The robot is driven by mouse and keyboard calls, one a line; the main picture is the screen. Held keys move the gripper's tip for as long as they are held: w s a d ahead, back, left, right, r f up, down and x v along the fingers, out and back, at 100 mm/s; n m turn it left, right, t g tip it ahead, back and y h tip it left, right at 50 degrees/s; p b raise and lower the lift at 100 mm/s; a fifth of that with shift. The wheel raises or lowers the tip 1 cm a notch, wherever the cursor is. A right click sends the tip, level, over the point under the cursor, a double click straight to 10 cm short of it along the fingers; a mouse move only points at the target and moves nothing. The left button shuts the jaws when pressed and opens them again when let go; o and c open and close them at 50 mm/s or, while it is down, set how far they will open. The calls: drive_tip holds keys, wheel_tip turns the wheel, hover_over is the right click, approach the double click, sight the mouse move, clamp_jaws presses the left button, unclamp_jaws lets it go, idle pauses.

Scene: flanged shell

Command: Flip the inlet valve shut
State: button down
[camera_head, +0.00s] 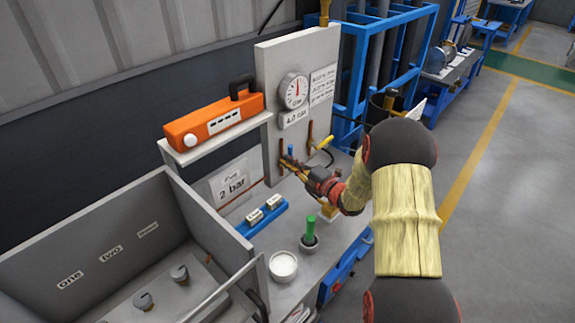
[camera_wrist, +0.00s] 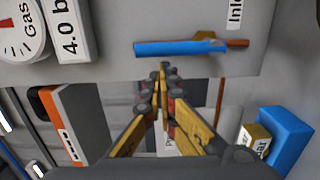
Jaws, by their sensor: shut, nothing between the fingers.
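The inlet valve's blue lever (camera_wrist: 180,47) shows in the wrist view beside a partly visible "Inlet" label (camera_wrist: 235,12). The lever lies in line with a short copper pipe (camera_wrist: 237,43), with a brass body between them. In the head view only a bit of blue (camera_head: 290,149) shows near my fingertips. My gripper (camera_head: 284,160) is shut and empty at the panel. In the wrist view its fingertips (camera_wrist: 161,70) are just below the middle of the lever; I cannot tell whether they touch it.
A yellow lever (camera_head: 325,142) sits on the neighbouring pipe. A gauge (camera_head: 294,90) is above on the panel (camera_head: 270,60). An orange box (camera_head: 213,118) stands on a shelf at left. A blue block (camera_head: 262,218), green-handled tool (camera_head: 310,230) and white dish (camera_head: 284,266) are on the bench.

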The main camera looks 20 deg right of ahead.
sight(291, 152)
idle(0.4)
drive_tip(key=shift+w+d+r+m, duration=0.1)
drive_tip(key=shift+d+m, duration=0.1)
drive_tip(key=shift+m, duration=0.2)
drive_tip(key=shift+w+d+r+m, duration=0.15)
drive_tip(key=shift+d+m, duration=0.15)
drive_tip(key=shift+m, duration=0.2)
drive_tip(key=m, duration=0.1)
drive_tip(key=d+m, duration=0.1)
drive_tip(key=d+m+p, duration=0.1)
drive_tip(key=shift+w+r, duration=0.25)
drive_tip(key=shift+w, duration=0.1)
drive_tip(key=w+d+f+m+p, duration=0.3)
drive_tip(key=d+m, duration=0.4)
drive_tip(key=m, duration=0.4)
drive_tip(key=shift+f+m+g+p, duration=0.3)
drive_tip(key=shift+f+m+g, duration=0.1)
drive_tip(key=shift+f, duration=0.4)
drive_tip(key=shift+d+f, duration=0.1)
